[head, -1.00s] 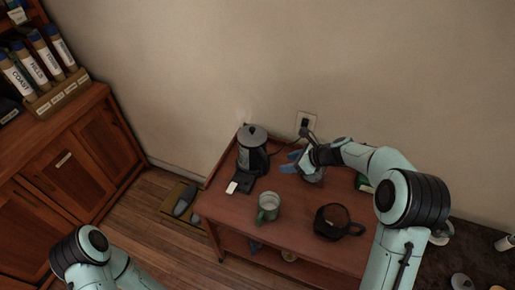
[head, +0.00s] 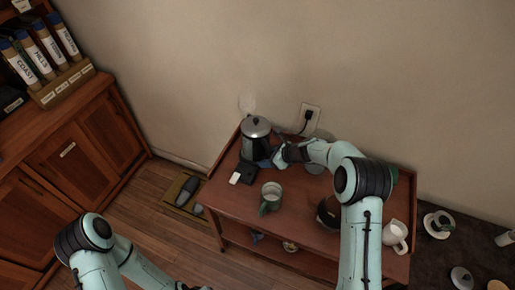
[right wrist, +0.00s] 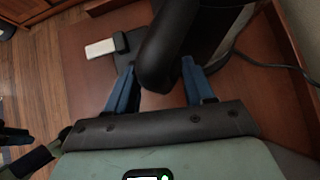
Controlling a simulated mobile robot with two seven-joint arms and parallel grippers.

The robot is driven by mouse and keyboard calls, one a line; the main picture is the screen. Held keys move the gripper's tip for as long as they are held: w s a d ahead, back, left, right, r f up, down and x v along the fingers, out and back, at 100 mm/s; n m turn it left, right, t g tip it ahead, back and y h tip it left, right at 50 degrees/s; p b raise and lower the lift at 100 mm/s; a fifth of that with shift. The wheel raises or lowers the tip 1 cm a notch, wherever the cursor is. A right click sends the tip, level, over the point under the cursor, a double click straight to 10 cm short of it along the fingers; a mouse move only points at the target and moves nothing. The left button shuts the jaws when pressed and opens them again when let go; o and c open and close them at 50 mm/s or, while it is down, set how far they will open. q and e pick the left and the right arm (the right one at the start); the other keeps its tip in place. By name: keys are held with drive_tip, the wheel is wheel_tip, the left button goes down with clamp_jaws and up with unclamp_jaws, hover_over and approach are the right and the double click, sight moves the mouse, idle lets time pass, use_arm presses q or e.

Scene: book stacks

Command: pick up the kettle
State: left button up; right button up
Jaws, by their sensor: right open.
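The kettle (head: 255,133), silver and black with a dark lid knob, stands upright on its dark base at the back left of the small wooden table. My right gripper (head: 276,152) is at its right side. In the right wrist view, the kettle's black handle (right wrist: 168,45) lies between the two blue fingers of the right gripper (right wrist: 158,75). The fingers are apart, one on each side of the handle. My left arm shows at the lower left in the head view, but its gripper is out of frame.
A green mug (head: 270,196) stands in front of the kettle. A dark pot (head: 328,212) is partly hidden behind my right arm. A white jug (head: 396,235) is at the right. A cord runs to the wall outlet (head: 310,116). A white card (head: 235,178) lies by the base.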

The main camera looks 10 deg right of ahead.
drive_tip(key=shift+w+a+f, duration=0.15)
clamp_jaws()
idle(1.3)
drive_tip(key=shift+r, duration=0.25)
